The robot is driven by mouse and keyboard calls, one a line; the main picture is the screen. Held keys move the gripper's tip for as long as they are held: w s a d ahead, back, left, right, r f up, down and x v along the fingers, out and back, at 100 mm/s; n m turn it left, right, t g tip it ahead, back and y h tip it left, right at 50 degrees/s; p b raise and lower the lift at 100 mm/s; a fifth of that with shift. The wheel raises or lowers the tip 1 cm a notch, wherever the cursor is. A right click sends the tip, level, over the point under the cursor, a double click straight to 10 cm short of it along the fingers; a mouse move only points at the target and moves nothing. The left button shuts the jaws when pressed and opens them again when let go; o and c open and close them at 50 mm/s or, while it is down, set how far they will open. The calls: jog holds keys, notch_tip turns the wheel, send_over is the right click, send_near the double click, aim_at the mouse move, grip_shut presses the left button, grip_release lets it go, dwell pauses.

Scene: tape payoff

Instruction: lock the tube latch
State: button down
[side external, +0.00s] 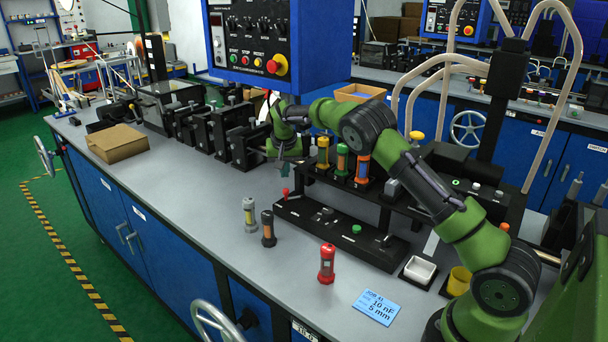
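My gripper (285,168) points down at the end of my green arm, above the bench and just left of the tube rack. Its fingers are small and dark here, and I cannot tell whether they are open or shut. A red-tipped lever (285,193) stands at the left end of a long black base (340,232), below the gripper and apart from it. I cannot tell for sure which part is the tube latch. Yellow (323,153), green (341,160) and orange (362,170) tubes stand upright in the black rack behind the base.
A grey tube (249,214), a black-and-orange tube (268,229) and a red tube (327,264) stand on the bench. A blue job card (377,307), white tray (420,270) and yellow cup (459,281) lie right. A control panel (250,36) hangs above. The front-left bench is clear.

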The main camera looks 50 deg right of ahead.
aim_at(286, 189)
jog(key=shift+s+a+f, duration=0.35)
jog(key=shift+s+a, duration=0.3)
jog(key=shift+s+a+f, duration=0.3)
jog(key=shift+s+a, duration=0.35)
jog(key=shift+s+a+n, duration=0.1)
jog(key=shift+a+n, duration=0.05)
jog(key=shift+n, duration=0.35)
jog(key=n, duration=0.1)
jog(key=s+n+y, duration=0.1)
jog(key=shift+a+n+t, duration=0.3)
jog(key=shift+a+t, duration=0.05)
jog(key=shift+t, duration=0.05)
jog(key=n, duration=0.1)
jog(key=s+n+y, duration=0.1)
jog(key=n, duration=0.2)
jog(key=shift+s+a+n+y, duration=0.3)
jog(key=shift+s+a, duration=0.05)
jog(key=shift+s, duration=0.05)
jog(key=s+n+y, duration=0.1)
jog(key=n, duration=0.2)
jog(key=shift+s, duration=0.65)
jog(key=shift+s+f, duration=0.1)
jog(key=shift+s, duration=0.15)
